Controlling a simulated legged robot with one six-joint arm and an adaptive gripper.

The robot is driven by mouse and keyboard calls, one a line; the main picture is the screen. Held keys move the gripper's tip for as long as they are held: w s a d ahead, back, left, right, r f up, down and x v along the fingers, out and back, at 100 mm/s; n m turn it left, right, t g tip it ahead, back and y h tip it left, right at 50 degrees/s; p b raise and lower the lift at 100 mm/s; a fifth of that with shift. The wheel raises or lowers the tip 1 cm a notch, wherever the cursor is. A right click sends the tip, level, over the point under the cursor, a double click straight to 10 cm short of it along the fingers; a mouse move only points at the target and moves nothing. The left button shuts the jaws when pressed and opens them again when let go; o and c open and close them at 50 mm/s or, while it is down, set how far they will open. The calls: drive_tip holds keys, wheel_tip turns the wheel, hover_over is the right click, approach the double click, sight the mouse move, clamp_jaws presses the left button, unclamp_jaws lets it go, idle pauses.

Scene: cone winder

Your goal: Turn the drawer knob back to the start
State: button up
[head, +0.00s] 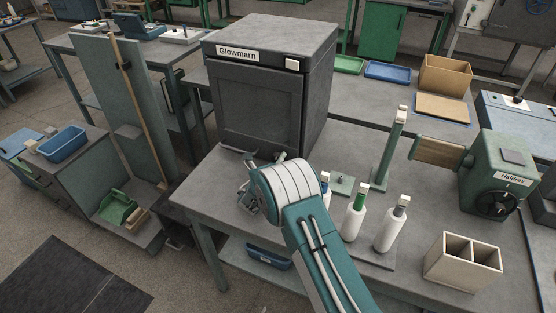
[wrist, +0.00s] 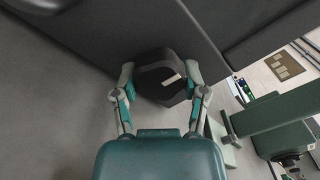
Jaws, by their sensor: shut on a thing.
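The drawer knob (wrist: 160,75) is a dark, many-sided knob with a pale pointer bar, seen in the wrist view. The bar slants slightly, toward the right side of the knob. My gripper (wrist: 161,88) is shut on the knob, with one grey and teal finger on each side. In the head view my gripper (head: 247,190) is at the front left part of the grey bench, below the dark Glowmarn cabinet (head: 262,105). The knob cannot be made out there.
To the right on the bench (head: 420,205) stand white bottles (head: 354,215), a green post (head: 388,155), the green Haldrey machine (head: 497,175) and a cream divided box (head: 462,263). A tall panel with a wooden pole (head: 140,110) stands left. Floor between is open.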

drive_tip(key=shift+a+r, duration=0.1)
drive_tip(key=shift+a, duration=0.15)
drive_tip(key=o, duration=1.2)
drive_tip(key=shift+c, duration=0.2)
drive_tip(key=shift+a, duration=0.15)
drive_tip(key=shift+s, duration=0.3)
drive_tip(key=v, duration=1.1)
drive_tip(key=shift+s+a, duration=0.1)
drive_tip(key=shift+s, duration=0.05)
drive_tip(key=shift+s, duration=0.1)
